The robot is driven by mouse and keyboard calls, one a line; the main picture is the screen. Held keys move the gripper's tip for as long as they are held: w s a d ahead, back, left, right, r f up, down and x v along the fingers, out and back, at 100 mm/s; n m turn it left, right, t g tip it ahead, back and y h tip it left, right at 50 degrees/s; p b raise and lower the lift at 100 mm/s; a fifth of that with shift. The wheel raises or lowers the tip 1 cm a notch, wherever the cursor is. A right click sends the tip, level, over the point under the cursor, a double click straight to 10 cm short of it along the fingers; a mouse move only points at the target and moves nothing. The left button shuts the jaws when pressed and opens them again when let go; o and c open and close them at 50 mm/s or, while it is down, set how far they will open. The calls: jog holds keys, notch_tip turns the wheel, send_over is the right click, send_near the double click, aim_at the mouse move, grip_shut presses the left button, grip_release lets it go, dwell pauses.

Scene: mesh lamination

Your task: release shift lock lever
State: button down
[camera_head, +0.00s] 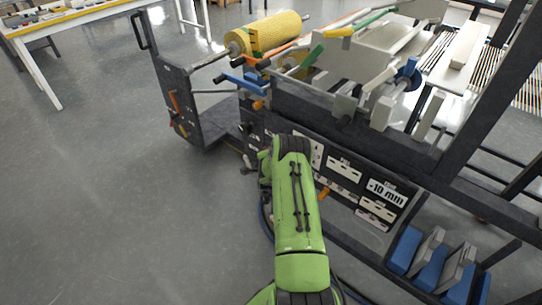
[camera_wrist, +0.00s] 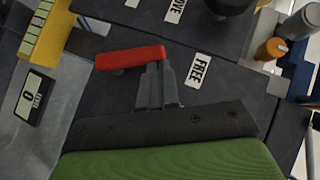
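A red lever handle (camera_wrist: 125,59) lies nearly sideways across the dark panel in the wrist view; I take it to be the shift lock lever. A white label reading FREE (camera_wrist: 198,70) is to the right of its end. My gripper (camera_wrist: 159,70) has its two grey fingers close together, with the tips right at the handle's right end. The fingers look shut, with no handle visible between them; whether they touch it I cannot tell. In the head view my green arm covers the gripper, and I cannot make out the red handle.
The dark machine frame (camera_head: 290,100) carries a yellow roll (camera_head: 270,32) and blue, green and orange handles. A "-10 mm" plate (camera_head: 387,191) is on its front. An orange knob (camera_wrist: 270,48) and yellow scale (camera_wrist: 45,32) flank the wrist view. Floor (camera_head: 110,210) is clear at left.

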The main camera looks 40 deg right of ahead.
jog(key=shift+w, duration=0.6)
dwell(0.3)
